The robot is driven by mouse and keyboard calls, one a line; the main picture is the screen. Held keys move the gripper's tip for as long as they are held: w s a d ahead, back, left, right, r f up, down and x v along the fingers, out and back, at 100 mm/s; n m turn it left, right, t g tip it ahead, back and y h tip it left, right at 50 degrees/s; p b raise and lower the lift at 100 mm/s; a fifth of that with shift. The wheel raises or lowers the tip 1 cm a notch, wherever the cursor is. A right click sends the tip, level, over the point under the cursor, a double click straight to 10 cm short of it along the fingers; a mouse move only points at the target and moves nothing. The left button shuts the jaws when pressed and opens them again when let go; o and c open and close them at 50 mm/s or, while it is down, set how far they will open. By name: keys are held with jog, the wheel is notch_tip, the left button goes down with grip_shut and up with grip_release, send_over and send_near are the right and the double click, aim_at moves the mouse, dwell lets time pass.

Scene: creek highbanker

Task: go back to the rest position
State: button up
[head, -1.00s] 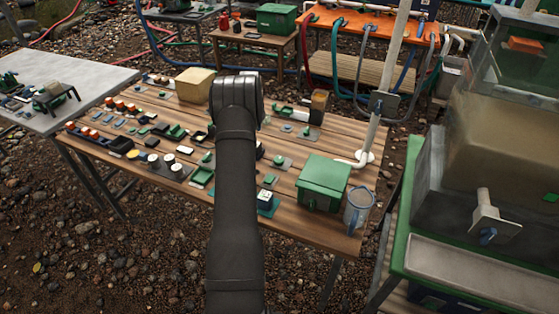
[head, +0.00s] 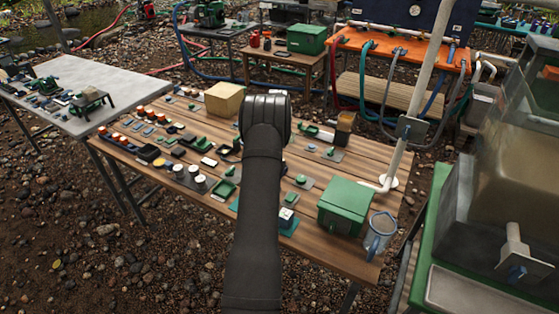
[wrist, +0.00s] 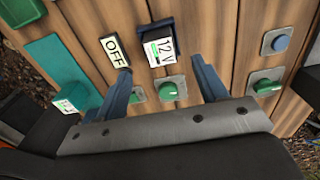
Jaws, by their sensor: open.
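My gripper (wrist: 161,66) shows in the wrist view with its two blue fingers spread apart, open and with nothing held between them. It is over the wooden table (head: 330,175). A dark block marked 12V (wrist: 162,45) and a tag marked OFF (wrist: 114,48) lie on the planks beyond the fingertips. Green knobs on grey plates (wrist: 170,90) show between and beside the fingers. In the head view my dark arm reaches over the middle of the table, and its wrist hides the gripper and part of the tabletop.
A green box (head: 344,205) and a clear jug (head: 380,235) stand at the table's right front. A pale pole (head: 405,130) rises at the right edge. A tan block (head: 224,99) sits at the back. A grey table (head: 75,85) stands left. Bare gravel lies in front.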

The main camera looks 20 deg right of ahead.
jog(key=shift+f, duration=0.1)
notch_tip(320, 180, down, 8)
jog(key=shift+f, duration=0.25)
jog(key=shift+r, duration=0.3)
notch_tip(320, 180, up, 5)
jog(key=shift+r, duration=0.1)
jog(key=shift+s, duration=0.1)
jog(key=shift+f, duration=1.6)
dwell(0.3)
